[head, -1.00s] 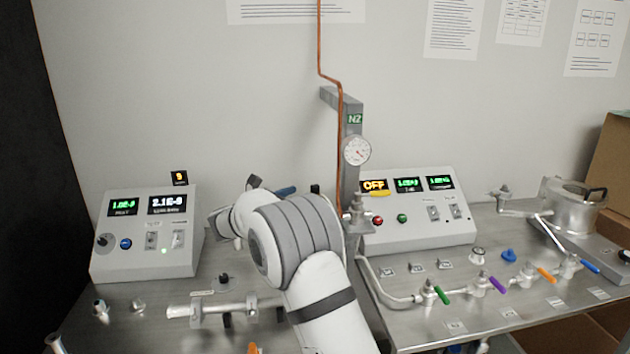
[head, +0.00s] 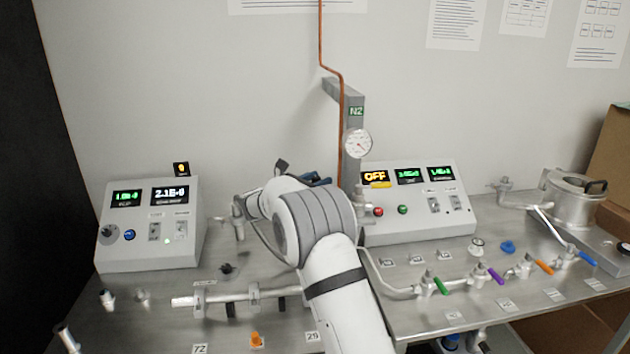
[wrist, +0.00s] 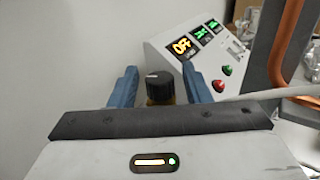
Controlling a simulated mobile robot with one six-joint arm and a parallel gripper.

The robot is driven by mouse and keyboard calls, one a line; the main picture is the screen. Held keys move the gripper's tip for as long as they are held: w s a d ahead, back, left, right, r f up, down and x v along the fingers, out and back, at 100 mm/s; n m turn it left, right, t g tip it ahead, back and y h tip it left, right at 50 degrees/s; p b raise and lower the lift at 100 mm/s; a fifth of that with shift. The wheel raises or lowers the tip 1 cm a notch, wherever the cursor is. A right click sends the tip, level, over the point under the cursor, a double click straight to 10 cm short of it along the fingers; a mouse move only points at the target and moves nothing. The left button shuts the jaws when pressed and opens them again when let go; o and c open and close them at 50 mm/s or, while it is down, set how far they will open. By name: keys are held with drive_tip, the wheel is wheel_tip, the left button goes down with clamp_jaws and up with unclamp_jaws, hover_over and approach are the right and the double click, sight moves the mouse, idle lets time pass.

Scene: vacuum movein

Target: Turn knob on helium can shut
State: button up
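In the wrist view, a black round knob (wrist: 159,85) with a white mark tops a yellow-brown body (wrist: 160,101), which looks like the helium can. My gripper (wrist: 158,72) has its two blue fingers on either side of the knob, with a gap showing on both sides. It is open and looks empty. The lower part of the yellow-brown body is hidden behind my gripper's housing. In the head view, my gripper (head: 315,180) is mostly hidden by my wrist, with some blue finger showing. I cannot make out the knob or can there.
A control box (head: 425,215) showing OFF stands right of my arm, beside a copper pipe (head: 341,120) and pressure gauge (head: 357,143). Another control box (head: 150,225) stands left. Valves with coloured handles (head: 495,276) line the right bench. A metal tube (head: 225,299) lies front left.

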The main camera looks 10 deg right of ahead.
drive_tip(key=c, duration=0.9)
drive_tip(key=n+t+y+b, duration=0.1)
drive_tip(key=b, duration=0.1)
drive_tip(key=n+t+y+b, duration=0.1)
drive_tip(key=t+b, duration=0.1)
drive_tip(key=shift+s+d+f+n+y, duration=0.1)
drive_tip(key=shift+f+n+y, duration=0.1)
drive_tip(key=shift+n+y, duration=0.15)
drive_tip(key=n+t+y+b, duration=0.2)
drive_tip(key=b, duration=0.1)
drive_tip(key=shift+r+y, duration=0.25)
drive_tip(key=shift+r, duration=0.05)
drive_tip(key=o, duration=1)
drive_tip(key=v, duration=0.7)
drive_tip(key=shift+s+a+b, duration=0.25)
drive_tip(key=shift+a+b, duration=0.1)
drive_tip(key=shift+b, duration=0.1)
drive_tip(key=shift+f, duration=0.15)
